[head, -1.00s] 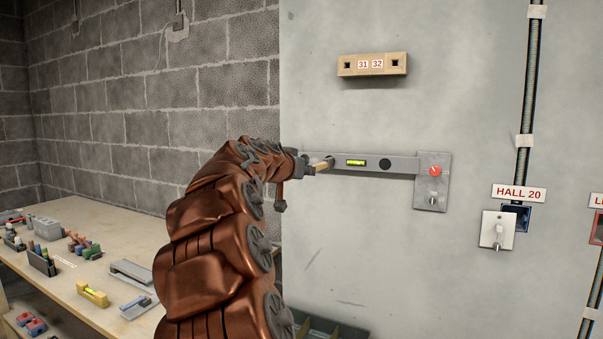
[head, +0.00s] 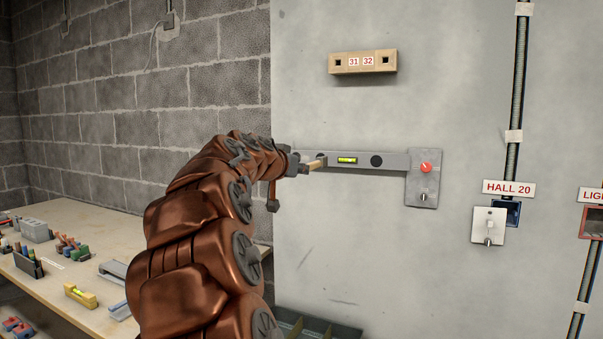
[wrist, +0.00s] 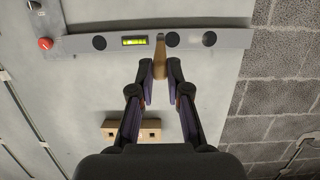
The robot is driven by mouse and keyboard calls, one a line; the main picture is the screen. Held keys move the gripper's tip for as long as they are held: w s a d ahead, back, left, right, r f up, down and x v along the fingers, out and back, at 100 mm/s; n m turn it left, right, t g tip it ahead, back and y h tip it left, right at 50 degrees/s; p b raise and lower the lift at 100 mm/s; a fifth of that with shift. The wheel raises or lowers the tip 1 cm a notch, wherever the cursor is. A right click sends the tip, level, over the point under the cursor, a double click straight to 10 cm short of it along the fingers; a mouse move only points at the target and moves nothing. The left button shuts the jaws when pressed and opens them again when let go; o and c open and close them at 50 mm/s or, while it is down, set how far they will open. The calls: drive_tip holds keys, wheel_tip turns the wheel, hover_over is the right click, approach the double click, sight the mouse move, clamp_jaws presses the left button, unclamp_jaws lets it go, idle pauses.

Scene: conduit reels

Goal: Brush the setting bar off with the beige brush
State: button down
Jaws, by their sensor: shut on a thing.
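The setting bar (head: 393,162) is a long grey bar fixed level on the pale wall, with a yellow-green vial, dark round holes and a plate with a red knob at its right end. It also crosses the top of the wrist view (wrist: 190,39). My gripper (head: 303,169) is at the bar's left part, shut on the beige brush (head: 317,164). In the wrist view, the fingertips (wrist: 160,79) hold the brush (wrist: 160,62), whose far end overlaps the bar between the vial and a hole. I cannot tell whether it touches the bar.
A white switch (head: 488,226) and the HALL 20 sign (head: 508,188) are to the right. A workbench (head: 60,260) with several tools stands left. A dark divided tray (head: 320,328) is below.

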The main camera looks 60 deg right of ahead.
drive_tip(key=a+b, duration=0.2)
drive_tip(key=a, duration=0.4)
drive_tip(key=shift+a+b, duration=0.2)
drive_tip(key=shift+b, duration=0.1)
drive_tip(key=shift+s, duration=0.1)
